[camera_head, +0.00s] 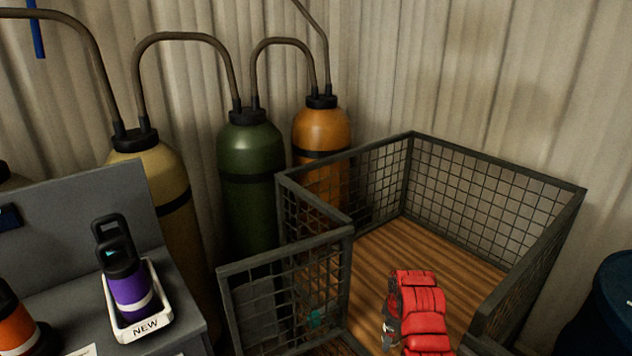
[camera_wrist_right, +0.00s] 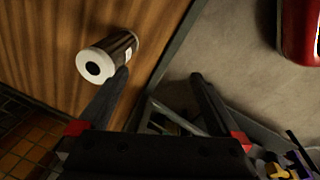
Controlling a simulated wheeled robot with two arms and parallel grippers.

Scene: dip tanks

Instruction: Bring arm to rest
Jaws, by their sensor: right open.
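My right gripper (camera_wrist_right: 160,75) shows in the right wrist view. Its two black fingers are spread well apart and nothing is between them. The left finger's tip appears next to a brown cylinder (camera_wrist_right: 118,48) with a white end and a dark hole; I cannot tell whether they touch. The cylinder lies on a wooden surface (camera_wrist_right: 60,25). Neither gripper can be made out in the head view.
In the head view, a mesh-walled cage (camera_head: 500,188) with a wooden floor holds a red segmented object (camera_head: 422,302). A purple bottle (camera_head: 130,292) stands in a white "NEW" tray (camera_head: 145,328). Gas cylinders (camera_head: 250,155) line the wall. The wrist view shows a red object (camera_wrist_right: 302,35).

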